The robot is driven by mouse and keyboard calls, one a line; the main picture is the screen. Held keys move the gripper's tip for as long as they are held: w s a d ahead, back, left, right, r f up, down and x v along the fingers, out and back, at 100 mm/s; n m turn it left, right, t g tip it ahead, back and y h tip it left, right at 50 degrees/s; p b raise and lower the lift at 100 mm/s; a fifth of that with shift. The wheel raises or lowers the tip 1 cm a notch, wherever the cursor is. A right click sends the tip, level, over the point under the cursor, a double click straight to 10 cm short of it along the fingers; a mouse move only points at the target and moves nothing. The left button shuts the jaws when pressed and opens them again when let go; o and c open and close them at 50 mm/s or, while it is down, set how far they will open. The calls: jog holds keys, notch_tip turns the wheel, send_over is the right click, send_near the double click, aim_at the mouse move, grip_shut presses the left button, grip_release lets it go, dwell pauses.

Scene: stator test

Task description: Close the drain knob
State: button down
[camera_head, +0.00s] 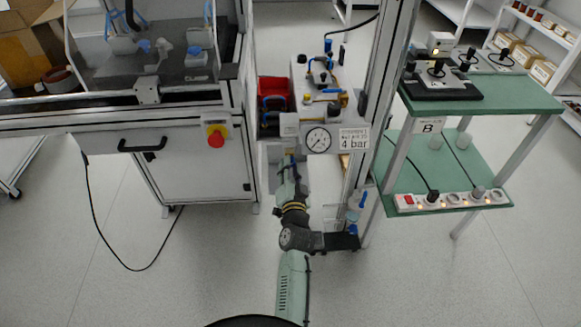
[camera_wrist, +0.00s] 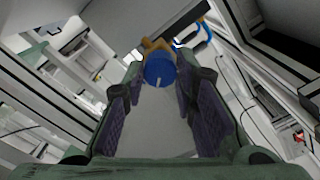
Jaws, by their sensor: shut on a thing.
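The drain knob (camera_wrist: 159,71) is a round blue knob with a pale line on its face. It sits between the two fingertips of my gripper (camera_wrist: 160,84) in the wrist view, in front of a gold-coloured fitting (camera_wrist: 153,45). My gripper is shut on it. In the head view my gripper (camera_head: 288,171) points up below the panel with the pressure gauge (camera_head: 318,139). The knob is too small and covered to make out there. The angle of its pale line against any open or closed mark cannot be told.
A metal upright (camera_head: 380,110) stands right of my arm. A white cabinet (camera_head: 190,170) with a red stop button (camera_head: 215,138) is left. A green table (camera_head: 500,95) stands right.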

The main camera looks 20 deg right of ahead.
jog(key=shift+r+m+p, duration=0.15)
jog(key=shift+m+p, duration=0.75)
jog(key=shift+m, duration=2.9)
jog(key=shift+w, duration=0.1)
jog(key=c, duration=1.3)
grip_release()
